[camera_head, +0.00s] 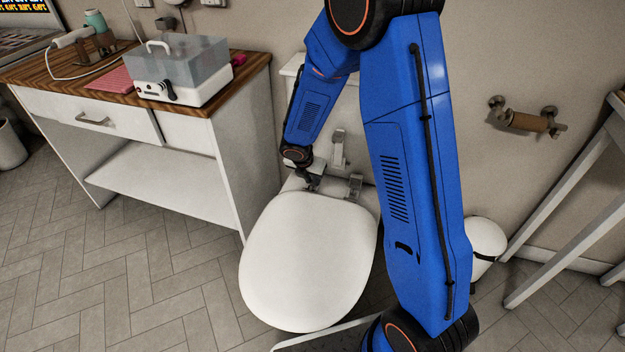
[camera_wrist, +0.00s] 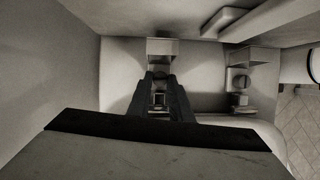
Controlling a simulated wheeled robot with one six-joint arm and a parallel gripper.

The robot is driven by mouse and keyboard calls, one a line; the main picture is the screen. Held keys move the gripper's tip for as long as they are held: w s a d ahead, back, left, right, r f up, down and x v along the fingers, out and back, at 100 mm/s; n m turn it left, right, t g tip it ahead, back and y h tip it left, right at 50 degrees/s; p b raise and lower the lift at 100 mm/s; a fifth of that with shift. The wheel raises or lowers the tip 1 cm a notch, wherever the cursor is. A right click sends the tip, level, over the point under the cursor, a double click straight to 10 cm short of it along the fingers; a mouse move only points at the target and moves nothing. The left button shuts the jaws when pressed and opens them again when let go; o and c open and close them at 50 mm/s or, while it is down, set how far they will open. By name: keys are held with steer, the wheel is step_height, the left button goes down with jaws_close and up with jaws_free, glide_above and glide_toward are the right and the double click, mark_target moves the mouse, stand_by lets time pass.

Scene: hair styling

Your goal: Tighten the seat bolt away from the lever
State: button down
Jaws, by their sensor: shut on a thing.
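The toilet's white lid (camera_head: 308,262) is down. My gripper (camera_head: 312,184) reaches down at the left rear corner of the seat, by the hinge on that side. In the wrist view my gripper (camera_wrist: 160,76) has its fingertips close together, shut on the seat bolt under a pale hinge block (camera_wrist: 162,46). The fingers hide most of that bolt. Another seat bolt (camera_wrist: 238,84) shows apart to the right, under a second block (camera_wrist: 246,58). An upright metal fitting (camera_head: 340,148) stands behind the seat; I cannot tell whether it is the lever.
A wooden-topped table (camera_head: 40,72) with a clear-lidded box (camera_head: 178,70) stands left. A white bin (camera_head: 487,247) is right of the toilet, partly behind my arm. Floor (camera_head: 150,270) is clear at front left.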

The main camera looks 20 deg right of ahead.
steer(key=m, duration=0.1)
steer(key=m+g, duration=0.1)
steer(key=m, duration=0.1)
steer(key=shift+w+a+m+h, duration=0.2)
steer(key=shift+m+h, duration=0.1)
steer(key=shift+h, duration=0.1)
steer(key=m, duration=0.1)
steer(key=m+g, duration=0.1)
steer(key=m, duration=0.1)
steer(key=shift+w+m+h, duration=0.2)
steer(key=shift+m+h, duration=0.1)
steer(key=m+g, duration=0.1)
steer(key=m, duration=0.1)
steer(key=m+g, duration=0.1)
steer(key=m, duration=0.1)
steer(key=shift+w+m, duration=0.2)
steer(key=shift+m, duration=0.1)
steer(key=shift+w+d+m+g, duration=0.15)
steer(key=shift+m+g, duration=0.45)
steer(key=shift+m, duration=1)
steer(key=c, duration=1.9)
jaws_free()
steer(key=shift+o, duration=0.2)
steer(key=shift+r, duration=0.1)
steer(key=v, duration=1.7)
steer(key=shift+d+r, duration=0.2)
steer(key=shift+r, duration=0.05)
